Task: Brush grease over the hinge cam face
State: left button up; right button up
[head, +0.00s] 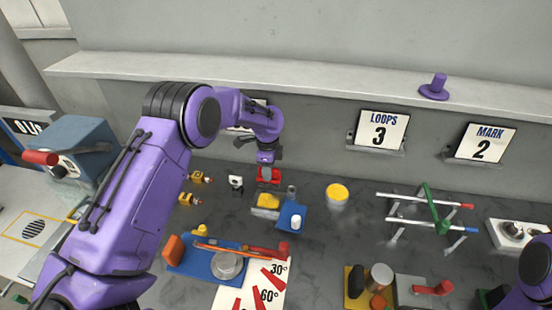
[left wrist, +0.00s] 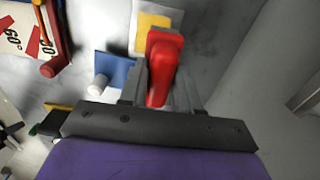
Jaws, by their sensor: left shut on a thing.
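My left gripper (head: 267,162) reaches over the back of the dark bench, pointing down. It is shut on a red block-like handle (head: 268,176); in the left wrist view the red handle (left wrist: 163,68) sits between the two fingers. I cannot tell whether bristles are on its hidden end. A yellow-topped pad (head: 266,202) lies just in front of it and also shows in the left wrist view (left wrist: 152,30). An open round tin with yellow contents (head: 337,192) stands to the right. I cannot pick out the hinge cam face for certain. My right gripper is not in view.
A blue plate with a white knob (head: 291,218) is beside the pad. A blue tray (head: 205,262) with a metal disc and an angle card (head: 262,288) lie nearer. A rack with rods (head: 430,212) stands right. Signs read LOOPS 3 (head: 382,130) and MARK 2 (head: 486,142).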

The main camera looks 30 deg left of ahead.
aim_at(269, 185)
pick_arm(q)
jog(key=shift+w+f, duration=0.1)
jog(key=shift+w, duration=0.1)
jog(key=f+b, duration=0.5)
jog(key=shift+s+f, duration=0.1)
jog(key=shift+s, duration=0.15)
jog(key=shift+w+f+b, duration=0.1)
jog(key=shift+f+b, duration=0.15)
jog(key=shift+b, duration=0.1)
jog(key=shift+s+r, duration=0.15)
jog(key=shift+s, duration=0.05)
jog(key=shift+w+f+b, duration=0.1)
jog(key=shift+f+b, duration=0.35)
jog(key=shift+f, duration=0.6)
